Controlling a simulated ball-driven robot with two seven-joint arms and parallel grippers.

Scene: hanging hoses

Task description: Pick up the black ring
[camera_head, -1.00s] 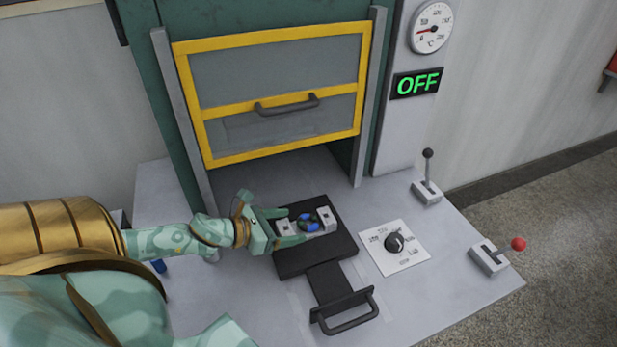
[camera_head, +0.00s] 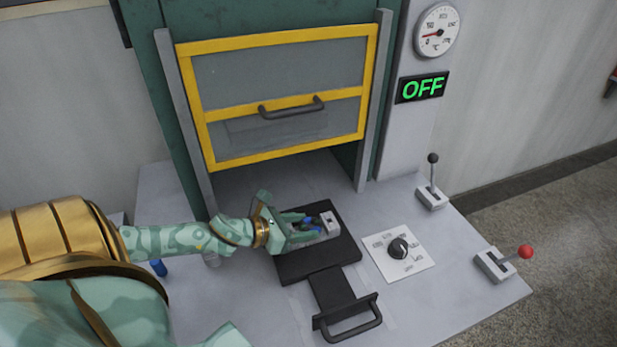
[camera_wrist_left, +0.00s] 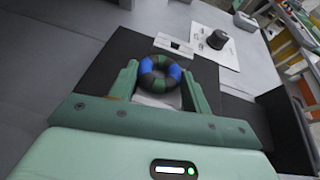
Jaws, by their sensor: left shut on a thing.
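The ring (camera_wrist_left: 160,74) is dark, black and green, with blue patches. It shows between the two fingers of my left gripper (camera_wrist_left: 160,82) in the left wrist view. My right gripper is not in view.
The black tray (camera_head: 342,252) has a front handle (camera_head: 350,322). A dial plate (camera_head: 398,251) and two levers (camera_head: 432,185) (camera_head: 500,264) stand to the right. A yellow-framed door (camera_head: 285,95) is raised behind. A green OFF sign (camera_head: 422,87) is on the pillar.

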